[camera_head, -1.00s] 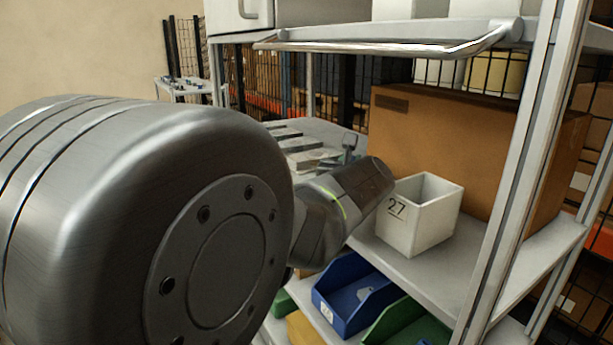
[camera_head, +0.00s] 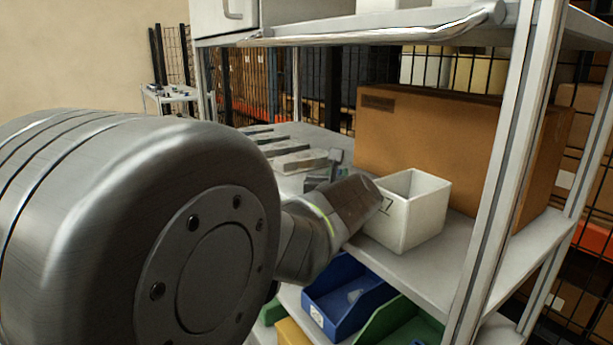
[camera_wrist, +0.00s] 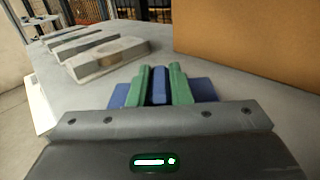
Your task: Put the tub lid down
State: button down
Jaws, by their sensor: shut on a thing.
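My gripper (camera_wrist: 159,72) shows in the wrist view with two green fingers close together, pointing away over the grey shelf. A blue piece (camera_wrist: 159,88) is between the fingers, and blue also shows on both outer sides of them. I take it for the tub lid, but its full shape is hidden by the fingers and the gripper body. In the head view my arm covers much of the left side, and the held thing cannot be made out clearly. Whether it touches the shelf (camera_wrist: 235,90) cannot be told.
Several grey slabs (camera_head: 300,161) lie in a row at the shelf's far left. A large cardboard box (camera_head: 440,140) stands behind. A white bin (camera_head: 420,215) stands to the right of my wrist. Blue (camera_head: 345,300) and green bins sit below. A metal post (camera_head: 505,170) rises at right.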

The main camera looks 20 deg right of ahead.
jog(key=c, duration=1.3)
grip_release()
jog(key=shift+r, duration=0.15)
jog(key=shift+r+p, duration=0.55)
jog(key=shift+p, duration=0.25)
jog(key=shift+s+a+r, duration=0.1)
jog(key=shift+s+a, duration=0.05)
jog(key=shift+s, duration=0.1)
jog(key=p+v, duration=0.1)
jog(key=v, duration=0.9)
jog(key=shift+s+a, duration=0.1)
jog(key=shift+s, duration=0.1)
jog(key=shift+s+a, duration=0.25)
jog(key=shift+s, duration=0.2)
jog(key=shift+o, duration=0.2)
